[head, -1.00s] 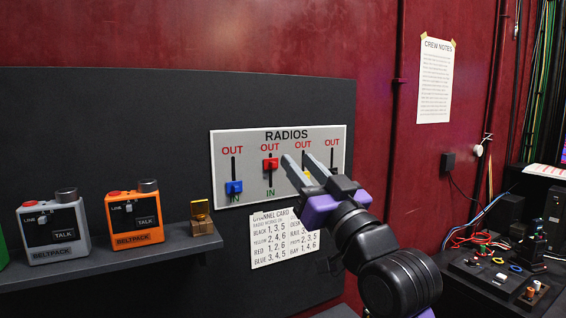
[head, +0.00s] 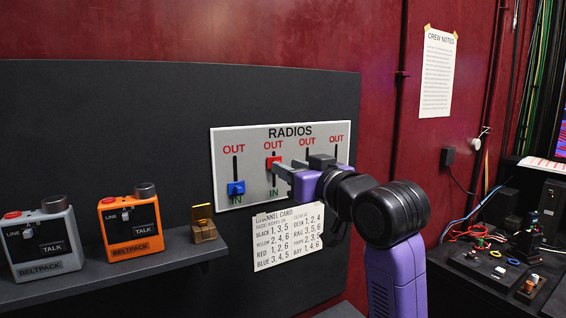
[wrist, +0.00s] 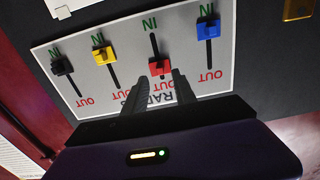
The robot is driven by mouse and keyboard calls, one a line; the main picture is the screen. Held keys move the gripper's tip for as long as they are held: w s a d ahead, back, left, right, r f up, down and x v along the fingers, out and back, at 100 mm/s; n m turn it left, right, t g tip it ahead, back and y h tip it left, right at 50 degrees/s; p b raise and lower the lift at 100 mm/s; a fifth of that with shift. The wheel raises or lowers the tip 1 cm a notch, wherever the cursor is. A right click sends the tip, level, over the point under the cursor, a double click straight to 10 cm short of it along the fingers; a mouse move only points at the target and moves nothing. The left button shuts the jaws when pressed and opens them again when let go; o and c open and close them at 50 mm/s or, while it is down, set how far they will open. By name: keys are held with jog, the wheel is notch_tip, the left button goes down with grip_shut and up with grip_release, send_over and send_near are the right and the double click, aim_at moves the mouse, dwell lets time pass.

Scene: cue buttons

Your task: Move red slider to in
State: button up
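The red slider (head: 273,161) sits at the top of its slot, by the OUT label, on the white RADIOS panel (head: 222,160). In the wrist view, which shows the panel upside down, the red slider (wrist: 160,67) lies between and just beyond my fingertips. My gripper (head: 284,167) is open, with its fingers (wrist: 162,77) spread around the line of the red slider and nothing held. Whether a finger touches the slider I cannot tell.
The blue slider (head: 236,187) is at the IN end. The yellow slider (wrist: 103,55) and black slider (wrist: 62,66) are also near IN; my gripper hides them in the head view. A channel card (head: 270,255) hangs below. A shelf with beltpacks (head: 130,230) stands left.

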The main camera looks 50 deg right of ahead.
jog(key=x, duration=0.3)
jog(key=shift+w, duration=0.1)
grip_shut()
dwell(1.4)
